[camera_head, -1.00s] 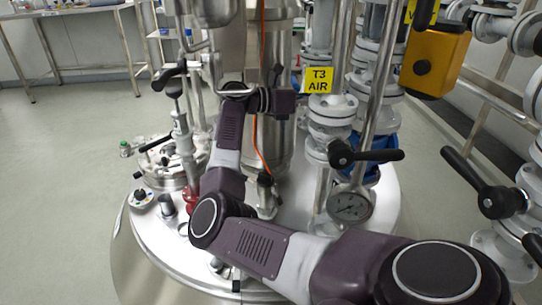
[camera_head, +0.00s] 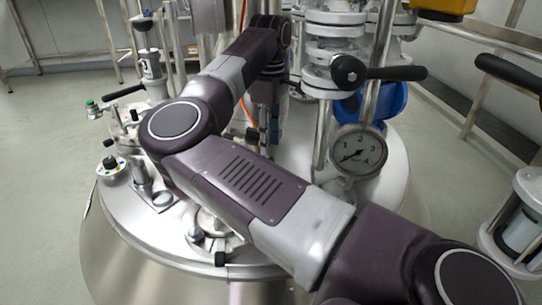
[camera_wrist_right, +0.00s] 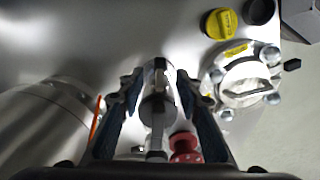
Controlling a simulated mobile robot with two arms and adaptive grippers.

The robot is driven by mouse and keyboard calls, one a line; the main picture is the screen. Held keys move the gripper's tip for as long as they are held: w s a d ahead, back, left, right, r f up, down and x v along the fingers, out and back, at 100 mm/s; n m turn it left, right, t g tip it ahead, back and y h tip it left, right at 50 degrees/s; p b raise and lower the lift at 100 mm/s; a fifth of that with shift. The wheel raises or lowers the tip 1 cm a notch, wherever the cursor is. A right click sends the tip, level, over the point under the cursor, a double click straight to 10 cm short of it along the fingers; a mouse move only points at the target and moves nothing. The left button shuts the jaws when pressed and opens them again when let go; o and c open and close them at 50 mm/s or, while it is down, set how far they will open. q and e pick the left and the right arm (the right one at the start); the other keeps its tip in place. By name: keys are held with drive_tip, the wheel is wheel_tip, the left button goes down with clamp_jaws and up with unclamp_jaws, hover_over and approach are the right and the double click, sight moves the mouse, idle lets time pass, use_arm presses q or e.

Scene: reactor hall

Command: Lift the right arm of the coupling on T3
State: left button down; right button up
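My right gripper (camera_head: 268,138) points down over the vessel lid (camera_head: 130,215), behind my own arm, which covers much of it. In the right wrist view, its two dark blue fingers (camera_wrist_right: 160,82) are apart, one on each side of a metal cylindrical fitting (camera_wrist_right: 158,108), which looks like the coupling. I cannot tell whether the fingers touch it. A narrow grey part (camera_wrist_right: 155,145) runs from the fitting toward the palm; I cannot tell whether it is a coupling arm. In the head view the coupling is mostly hidden. My left gripper is out of view.
A pressure gauge (camera_head: 358,151) and a black-handled valve (camera_head: 350,72) stand right of my arm. Lid fittings (camera_head: 113,165) are at the left. The wrist view shows a yellow cap (camera_wrist_right: 221,24), a bolted port (camera_wrist_right: 243,77) and a red part (camera_wrist_right: 185,148) close to the fingers.

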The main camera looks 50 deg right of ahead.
drive_tip(key=shift+f+b, duration=0.65)
drive_tip(key=shift+f, duration=1.15)
clamp_jaws()
